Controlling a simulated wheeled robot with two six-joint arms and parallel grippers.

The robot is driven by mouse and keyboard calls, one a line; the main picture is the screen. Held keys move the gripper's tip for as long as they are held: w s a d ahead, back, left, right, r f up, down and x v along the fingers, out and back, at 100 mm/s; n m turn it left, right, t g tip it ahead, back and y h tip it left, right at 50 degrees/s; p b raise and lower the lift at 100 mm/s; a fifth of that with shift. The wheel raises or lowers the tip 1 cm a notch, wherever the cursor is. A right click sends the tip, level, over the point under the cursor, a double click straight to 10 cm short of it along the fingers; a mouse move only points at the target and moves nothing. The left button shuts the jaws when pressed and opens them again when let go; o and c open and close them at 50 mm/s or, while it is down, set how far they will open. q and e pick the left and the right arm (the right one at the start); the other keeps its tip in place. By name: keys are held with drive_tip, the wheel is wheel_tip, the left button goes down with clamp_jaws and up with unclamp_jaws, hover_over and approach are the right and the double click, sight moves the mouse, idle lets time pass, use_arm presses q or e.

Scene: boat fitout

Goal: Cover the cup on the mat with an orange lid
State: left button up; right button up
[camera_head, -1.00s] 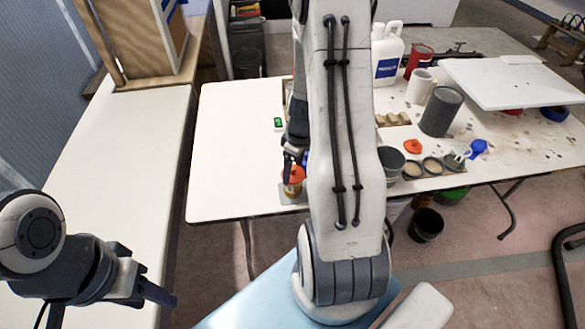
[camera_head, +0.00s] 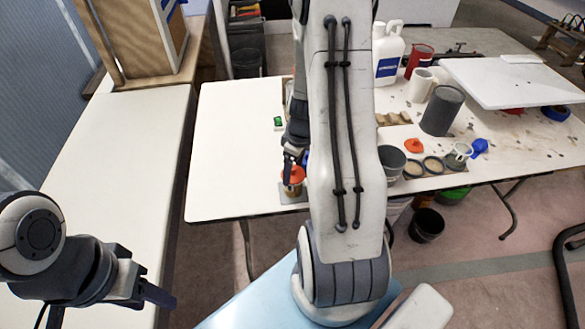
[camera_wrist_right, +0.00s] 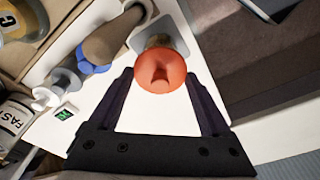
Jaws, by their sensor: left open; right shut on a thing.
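An orange lid (camera_head: 295,174) is at the top of a brownish cup (camera_head: 292,190) near the front edge of the white table. The cup stands on a small grey mat (camera_head: 284,199). My right gripper (camera_head: 290,160) is shut on the lid from above. In the right wrist view, the lid (camera_wrist_right: 160,78) sits between the fingers of my right gripper (camera_wrist_right: 160,84), with the cup (camera_wrist_right: 165,42) and the mat (camera_wrist_right: 144,34) just beyond. The lid appears level on the cup's rim, but full contact is hard to tell. My left gripper (camera_head: 150,285) is open and empty at the lower left.
A second orange lid (camera_head: 414,146) lies to the right near a dark grey cup (camera_head: 391,163) and round holders. A grey cylinder (camera_head: 441,111), a white jug (camera_head: 388,55) and a red mug (camera_head: 419,60) stand farther back.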

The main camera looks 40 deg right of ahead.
drive_tip(key=shift+f+b, duration=0.2)
drive_tip(key=shift+b, duration=0.15)
idle(0.6)
idle(0.3)
drive_tip(key=o, duration=1.1)
drive_tip(key=shift+s+r+p, duration=0.1)
drive_tip(key=shift+r+p, duration=1.85)
drive_tip(key=shift+r, duration=0.6)
